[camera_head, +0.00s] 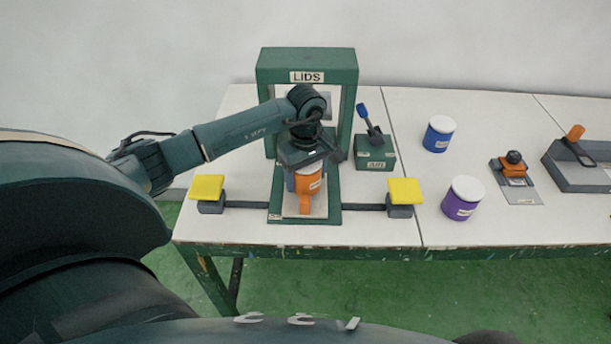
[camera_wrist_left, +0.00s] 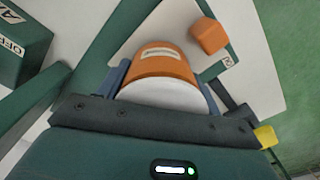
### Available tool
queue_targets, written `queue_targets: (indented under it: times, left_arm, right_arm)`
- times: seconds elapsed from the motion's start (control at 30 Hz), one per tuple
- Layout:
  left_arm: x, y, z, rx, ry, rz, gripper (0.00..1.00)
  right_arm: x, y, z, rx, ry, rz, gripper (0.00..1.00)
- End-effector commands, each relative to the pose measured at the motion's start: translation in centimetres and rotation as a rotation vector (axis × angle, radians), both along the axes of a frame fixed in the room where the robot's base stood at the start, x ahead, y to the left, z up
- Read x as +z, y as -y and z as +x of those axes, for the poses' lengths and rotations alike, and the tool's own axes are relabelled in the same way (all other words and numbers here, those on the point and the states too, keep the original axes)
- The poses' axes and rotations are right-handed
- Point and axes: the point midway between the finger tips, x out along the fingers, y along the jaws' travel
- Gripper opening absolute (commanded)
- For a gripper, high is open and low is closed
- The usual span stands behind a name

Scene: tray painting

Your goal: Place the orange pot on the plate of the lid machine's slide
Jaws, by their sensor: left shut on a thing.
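The orange pot (camera_head: 309,185), with a label and a white top, is between the fingers of my left gripper (camera_head: 306,174), which is shut on it. It stands upright over the pale plate (camera_head: 289,207) of the lid machine's slide. In the left wrist view the pot (camera_wrist_left: 162,62) is between both fingers, with the plate (camera_wrist_left: 145,32) beyond it. I cannot tell whether the pot's base touches the plate. The green lid machine (camera_head: 306,57), marked LIDS, stands behind my gripper. My right gripper is not in view.
Yellow pads (camera_head: 206,187) and (camera_head: 405,191) flank the slide. An orange block (camera_wrist_left: 208,36) sits at the slide's front. A green lever box (camera_head: 375,152) stands right of the machine. A blue pot (camera_head: 438,136) and a purple pot (camera_head: 461,202) stand farther right.

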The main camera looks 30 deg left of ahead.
Motion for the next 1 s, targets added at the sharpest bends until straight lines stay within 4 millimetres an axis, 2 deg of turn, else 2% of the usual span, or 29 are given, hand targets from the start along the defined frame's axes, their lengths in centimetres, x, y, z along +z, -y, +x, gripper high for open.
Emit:
queue_targets:
  times: [0.1, 0.43, 0.47, 0.7, 1.0]
  left_arm:
    - [-0.78, -0.01, 0.05, 0.000, 0.002, -0.001, 0.31]
    - [-1.26, -0.02, 0.05, -0.001, 0.003, 0.000, 0.31]
    - [-1.16, -0.01, 0.00, -0.001, 0.001, 0.000, 0.67]
    - [-1.13, 0.00, -0.01, -0.001, 0.000, 0.000, 0.87]
    - [-0.72, 0.01, 0.00, -0.001, 0.001, 0.000, 0.87]
  right_arm:
    - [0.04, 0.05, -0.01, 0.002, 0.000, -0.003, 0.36]
    - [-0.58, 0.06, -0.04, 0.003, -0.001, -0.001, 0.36]
    - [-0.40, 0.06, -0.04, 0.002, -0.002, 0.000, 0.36]
    - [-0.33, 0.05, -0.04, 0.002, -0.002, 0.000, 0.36]
    - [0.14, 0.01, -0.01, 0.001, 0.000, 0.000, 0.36]
